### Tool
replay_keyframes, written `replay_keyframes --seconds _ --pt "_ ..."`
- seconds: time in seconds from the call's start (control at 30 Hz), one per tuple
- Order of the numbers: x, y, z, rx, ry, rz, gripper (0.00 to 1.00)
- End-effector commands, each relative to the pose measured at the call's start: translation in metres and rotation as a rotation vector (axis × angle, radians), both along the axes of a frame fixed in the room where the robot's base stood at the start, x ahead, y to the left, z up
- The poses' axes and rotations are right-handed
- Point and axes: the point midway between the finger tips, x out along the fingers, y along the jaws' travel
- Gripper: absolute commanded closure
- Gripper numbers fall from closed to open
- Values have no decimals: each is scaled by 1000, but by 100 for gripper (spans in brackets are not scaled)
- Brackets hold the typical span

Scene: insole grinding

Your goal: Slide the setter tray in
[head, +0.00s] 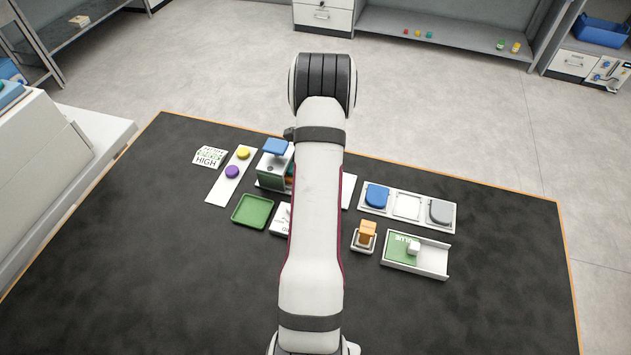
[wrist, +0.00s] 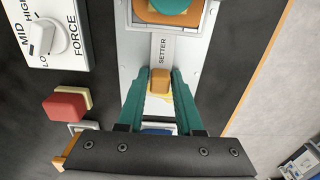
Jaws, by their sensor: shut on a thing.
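In the wrist view, my gripper (wrist: 160,75) has two teal fingers closed on a small orange-brown knob (wrist: 160,82). The knob stands at the near end of a pale strip labelled SETTER (wrist: 163,50), which I take to be the setter tray. Beyond the strip, a white-edged station (wrist: 128,15) holds an orange piece (wrist: 168,17) with a round teal part (wrist: 170,5) above it, cut off by the frame. How far the tray reaches into the station cannot be told. In the head view my arm hides the gripper and tray; a blue-topped machine (head: 275,148) shows left of it.
A FORCE dial panel (wrist: 58,35) and a red-and-cream block (wrist: 70,103) lie left in the wrist view. In the head view, a green tray (head: 253,211) is left; an orange block (head: 367,231), three-place rack (head: 406,222) and white open tray (head: 431,262) are right. The front mat is clear.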

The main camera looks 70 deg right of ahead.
Motion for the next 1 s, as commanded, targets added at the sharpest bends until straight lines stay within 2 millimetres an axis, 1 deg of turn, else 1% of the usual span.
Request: replay_keyframes --seconds 0.67,0.7,0.73,0.77,1.0 --pt "34 -1 1 -3 -1 1 100" --pt "34 -1 1 -3 -1 0 60" --pt "33 -1 1 -3 -1 0 54" --pt "33 -1 1 -3 -1 0 50" --pt "33 0 0 -2 0 0 50"
